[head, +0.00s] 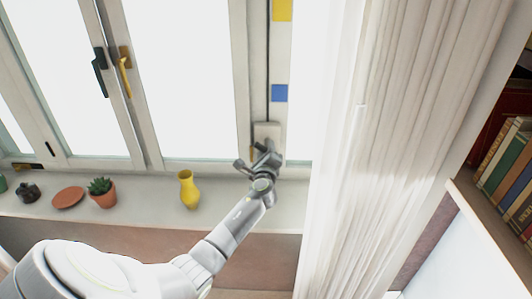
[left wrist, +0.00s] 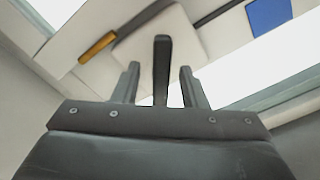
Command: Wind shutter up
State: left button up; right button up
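The shutter winder is a pale box (head: 267,130) low on the window post, with a dark cord running up from it. In the left wrist view the box (left wrist: 180,32) is close ahead. A yellow bar (left wrist: 97,47) shows at its left edge. A dark upright bar (left wrist: 162,70) stands between my left gripper's fingers (left wrist: 161,85), with gaps on both sides; I cannot tell its exact role. In the head view my left gripper (head: 259,158) is just below the box and hides its lower part. My right gripper is not in view.
A yellow vase (head: 188,190), a potted plant (head: 102,192) and a brown dish (head: 68,197) stand on the sill left of my arm. A white curtain (head: 380,140) hangs close on the right. Yellow and blue (head: 280,93) squares mark the strip above the winder.

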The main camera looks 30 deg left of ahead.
pick_arm(q)
jog(key=b+v, duration=0.1)
jog(key=v, duration=1.6)
jog(key=shift+s+b, duration=0.25)
jog(key=shift+b, duration=0.1)
